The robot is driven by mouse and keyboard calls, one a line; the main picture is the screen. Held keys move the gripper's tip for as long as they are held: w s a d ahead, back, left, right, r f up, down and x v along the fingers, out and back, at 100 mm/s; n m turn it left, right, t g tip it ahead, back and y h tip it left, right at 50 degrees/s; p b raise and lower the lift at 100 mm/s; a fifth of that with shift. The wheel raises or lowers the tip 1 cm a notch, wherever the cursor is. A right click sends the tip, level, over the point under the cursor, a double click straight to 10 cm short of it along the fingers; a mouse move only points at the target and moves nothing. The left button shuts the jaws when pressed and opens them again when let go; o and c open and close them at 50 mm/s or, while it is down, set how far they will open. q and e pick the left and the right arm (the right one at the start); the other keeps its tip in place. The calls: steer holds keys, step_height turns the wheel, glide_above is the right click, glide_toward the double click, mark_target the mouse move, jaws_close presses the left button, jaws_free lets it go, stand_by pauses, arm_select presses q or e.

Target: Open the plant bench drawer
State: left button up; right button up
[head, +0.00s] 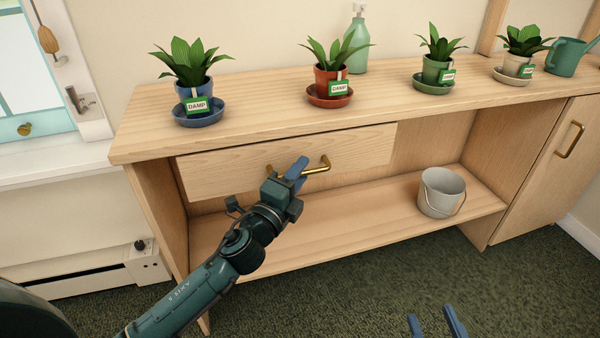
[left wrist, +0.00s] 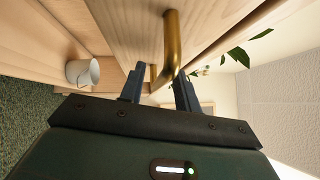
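The plant bench drawer (head: 225,171) has a pale wood front under the bench top and looks flush with the bench. Its brass handle (head: 322,164) is a horizontal bar, partly hidden by my left gripper (head: 295,172). The left gripper's blue fingers are at the handle. In the left wrist view the handle (left wrist: 172,42) passes between the two fingers (left wrist: 160,85), which stand apart with gaps beside it. My right gripper (head: 436,322) shows only its blue fingertips at the bottom edge, apart and empty, away from the bench.
Potted plants in saucers, a blue pot (head: 193,90) among them, a spray bottle (head: 356,40) and a watering can (head: 567,57) stand on the bench top (head: 260,105). A grey bucket (head: 440,190) sits on the lower shelf (head: 330,215). A cupboard door is at right.

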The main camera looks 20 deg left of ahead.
arm_select(q)
steer(key=shift+w, duration=0.35)
steer(key=shift+c, duration=0.2)
jaws_close()
